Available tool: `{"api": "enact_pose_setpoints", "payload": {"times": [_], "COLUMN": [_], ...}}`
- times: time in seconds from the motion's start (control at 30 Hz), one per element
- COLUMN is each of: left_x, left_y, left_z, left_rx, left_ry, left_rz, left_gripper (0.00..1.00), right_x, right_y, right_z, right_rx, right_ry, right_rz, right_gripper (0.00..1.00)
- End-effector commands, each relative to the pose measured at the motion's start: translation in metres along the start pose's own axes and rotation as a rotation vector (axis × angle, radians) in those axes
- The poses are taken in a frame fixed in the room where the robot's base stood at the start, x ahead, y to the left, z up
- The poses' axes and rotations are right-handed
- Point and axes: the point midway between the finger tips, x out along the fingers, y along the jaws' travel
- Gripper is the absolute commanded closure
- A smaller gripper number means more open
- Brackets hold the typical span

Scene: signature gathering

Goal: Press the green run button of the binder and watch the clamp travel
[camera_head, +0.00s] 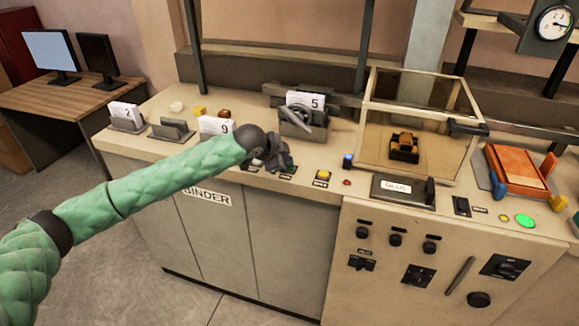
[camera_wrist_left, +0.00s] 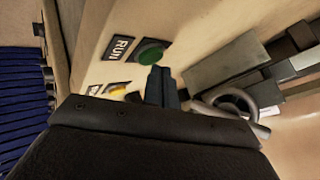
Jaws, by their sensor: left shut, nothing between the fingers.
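The green run button (camera_wrist_left: 150,55) sits beside a black RUN label (camera_wrist_left: 120,47) in the left wrist view. In the head view my gripper hides the button. My left gripper (camera_head: 277,160) is shut and empty, low over the front edge of the binder's counter. In the left wrist view its fingertips (camera_wrist_left: 159,74) overlap the button's lower edge; I cannot tell whether they touch it. The binder (camera_head: 207,195) carries a BINDER label on its front. The clamp (camera_head: 298,122), with a handwheel and a card marked 5, stands behind the gripper. My right gripper is not in view.
A yellow button (camera_head: 323,174) lies right of my gripper; a blue knob (camera_head: 347,161) is beyond it. A clear-walled case (camera_head: 420,105) stands on the right. Card holders (camera_head: 172,129) line the left counter. A lit green button (camera_head: 525,220) is far right.

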Motion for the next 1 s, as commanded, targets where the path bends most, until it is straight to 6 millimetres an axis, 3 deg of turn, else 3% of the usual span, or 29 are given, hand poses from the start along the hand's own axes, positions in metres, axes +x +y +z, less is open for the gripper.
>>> {"api": "enact_pose_setpoints", "payload": {"times": [0.53,1.0], "left_x": [0.003,0.006], "left_y": [0.002,0.004], "left_z": [0.002,0.004], "left_rx": [0.000,0.000], "left_ry": [0.000,0.000], "left_rz": [0.000,0.001], "left_gripper": [1.00,1.00], "right_x": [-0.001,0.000], "right_y": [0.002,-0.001], "right_z": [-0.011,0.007], "right_rx": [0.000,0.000], "right_ry": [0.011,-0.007], "right_rz": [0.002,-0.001], "right_gripper": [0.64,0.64]}}
